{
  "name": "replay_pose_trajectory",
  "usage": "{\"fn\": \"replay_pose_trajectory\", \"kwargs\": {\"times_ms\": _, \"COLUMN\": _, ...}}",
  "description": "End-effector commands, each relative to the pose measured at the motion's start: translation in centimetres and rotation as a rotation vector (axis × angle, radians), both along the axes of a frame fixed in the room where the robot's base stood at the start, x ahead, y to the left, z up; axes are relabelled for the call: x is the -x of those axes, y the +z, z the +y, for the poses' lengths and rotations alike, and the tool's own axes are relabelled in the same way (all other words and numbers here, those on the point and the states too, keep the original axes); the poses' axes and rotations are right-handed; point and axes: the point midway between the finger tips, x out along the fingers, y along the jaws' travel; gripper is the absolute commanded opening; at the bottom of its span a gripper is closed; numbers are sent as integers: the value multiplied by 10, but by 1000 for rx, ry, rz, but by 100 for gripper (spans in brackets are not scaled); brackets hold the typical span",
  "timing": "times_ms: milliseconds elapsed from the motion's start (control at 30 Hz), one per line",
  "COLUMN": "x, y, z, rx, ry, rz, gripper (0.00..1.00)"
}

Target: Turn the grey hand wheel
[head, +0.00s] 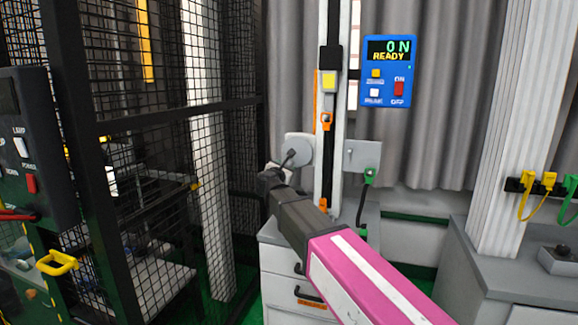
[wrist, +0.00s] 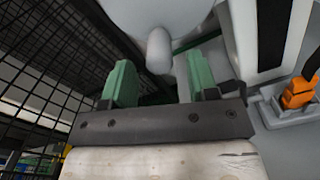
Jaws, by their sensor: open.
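Neither finger visibly touches the handle.
A black mesh cage (head: 140,120) stands close on the left. The white post (head: 340,100) rises beside the wheel, with a grey plate (head: 362,155) on its right. A blue display box (head: 390,70) reads READY. A grey drawer cabinet (head: 285,270) stands below.

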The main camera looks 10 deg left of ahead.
Motion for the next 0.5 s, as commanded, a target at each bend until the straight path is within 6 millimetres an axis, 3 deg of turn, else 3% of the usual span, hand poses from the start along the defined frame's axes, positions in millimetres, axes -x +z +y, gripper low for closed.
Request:
{"fn": "replay_pose_trajectory", "kwargs": {"times_ms": 33, "x": -12, "y": 0, "z": 1, "rx": 0, "ry": -1, "rz": 0, "gripper": 54}}
{"fn": "replay_pose_trajectory", "kwargs": {"times_ms": 200, "x": -35, "y": 0, "z": -2, "rx": 1, "ry": 0, "rz": 0, "gripper": 54}}
{"fn": "replay_pose_trajectory", "kwargs": {"times_ms": 500, "x": -49, "y": 0, "z": -4, "rx": 1, "ry": 2, "rz": -1, "gripper": 54}}
